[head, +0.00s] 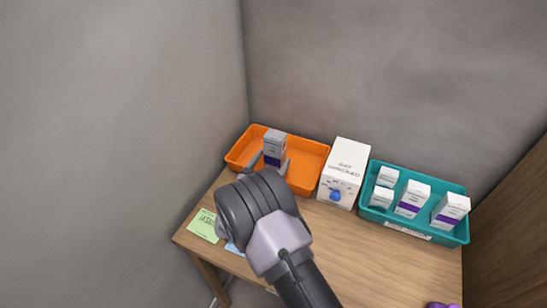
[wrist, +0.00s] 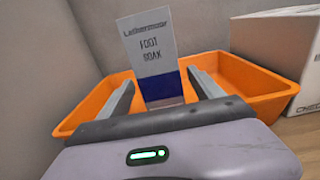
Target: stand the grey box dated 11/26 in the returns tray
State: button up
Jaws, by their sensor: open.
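A grey box with a dark blue lower band (head: 274,144) stands upright in the orange tray (head: 312,148), towards its left part. My gripper (head: 271,166) is open, with one finger on each side of the box. In the wrist view there are gaps between the fingers (wrist: 160,88) and the box. The lower part of the box is hidden behind my gripper in the wrist view. I cannot read any label on the orange tray (wrist: 262,82).
A white carton (head: 345,165) with a blue knob stands right of the orange tray. A teal tray (head: 452,238) further right holds several white and purple boxes. A green note (head: 204,226) lies at the table's left edge. The front right of the wooden table (head: 385,270) is mostly clear.

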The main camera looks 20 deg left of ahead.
jog(key=s, duration=0.3)
jog(key=s+p, duration=0.1)
jog(key=s, duration=0.3)
jog(key=s+a+p, duration=0.1)
jog(key=s, duration=0.2)
jog(key=shift+s+r, duration=0.15)
jog(key=shift+s, duration=0.15)
jog(key=d+r+m+g+h, duration=0.35)
jog(key=d+r+m, duration=0.2)
jog(key=d, duration=0.45)
jog(key=d+r+m+g+h, duration=0.35)
jog(key=d+r+m, duration=0.2)
jog(key=d, duration=0.35)
jog(key=d+r+m+g+h, duration=0.2)
jog(key=d+r+m+g, duration=0.3)
jog(key=d, duration=0.5)
jog(key=s+d+r+m+g+y, duration=0.2)
jog(key=s+d+m+g, duration=0.1)
jog(key=s+d+m, duration=0.4)
jog(key=s+d+r+m+g+y, duration=0.1)
jog(key=s+d+r+m+y, duration=0.15)
jog(key=s+m+y, duration=0.55)
jog(key=s+a+r+m+t+y, duration=0.2)
jog(key=s+a+r+m+t, duration=0.2)
jog(key=m, duration=0.4)
jog(key=shift+s+a+r+y, duration=0.3)
jog(key=shift+s+a, duration=0.2)
jog(key=shift+s, duration=0.75)
